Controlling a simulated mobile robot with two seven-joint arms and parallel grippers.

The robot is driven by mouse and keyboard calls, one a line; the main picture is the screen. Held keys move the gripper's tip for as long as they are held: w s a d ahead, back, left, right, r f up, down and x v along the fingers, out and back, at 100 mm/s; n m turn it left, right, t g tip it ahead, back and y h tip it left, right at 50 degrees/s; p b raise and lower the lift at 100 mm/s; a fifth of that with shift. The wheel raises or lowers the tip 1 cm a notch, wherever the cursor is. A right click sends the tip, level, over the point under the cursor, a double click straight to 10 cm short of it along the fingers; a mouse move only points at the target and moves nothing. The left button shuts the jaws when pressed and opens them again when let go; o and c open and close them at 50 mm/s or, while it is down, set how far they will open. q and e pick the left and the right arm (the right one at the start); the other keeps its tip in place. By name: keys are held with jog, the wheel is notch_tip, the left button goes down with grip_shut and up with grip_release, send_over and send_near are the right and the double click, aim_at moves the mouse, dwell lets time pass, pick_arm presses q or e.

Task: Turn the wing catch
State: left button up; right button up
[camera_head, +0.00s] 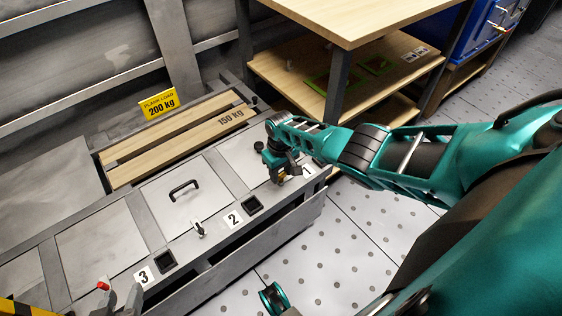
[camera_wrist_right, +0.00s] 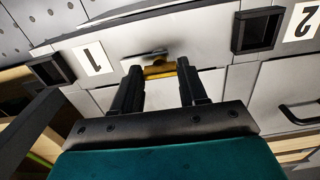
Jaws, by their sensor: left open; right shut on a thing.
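In the head view my right gripper (camera_head: 279,177) reaches down onto the front rail beside the label 1. In the right wrist view its two dark fingers (camera_wrist_right: 160,90) stand either side of a small yellow-brown wing catch (camera_wrist_right: 160,70) with a grey part behind it. The gripper is shut on this catch, which the gripper mostly hides in the head view. Another small catch (camera_head: 198,229) stands on the rail left of the label 2, untouched. At the lower left edge are grey upright pieces (camera_head: 131,297), perhaps my open left gripper; its identity is unclear there.
A hatch with a black handle (camera_head: 184,190) lies behind the rail. Square black sockets (camera_head: 252,204) sit along the rail. Wooden planks (camera_head: 180,137) and a yellow load sign (camera_head: 159,104) lie further back. A wooden workbench (camera_head: 365,15) stands at the back right. Floor in front is clear.

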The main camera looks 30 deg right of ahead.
aim_at(281, 175)
jog(key=o, duration=1.1)
jog(key=shift+c, duration=0.2)
notch_tip(281, 175, up, 13)
jog(key=p, duration=0.8)
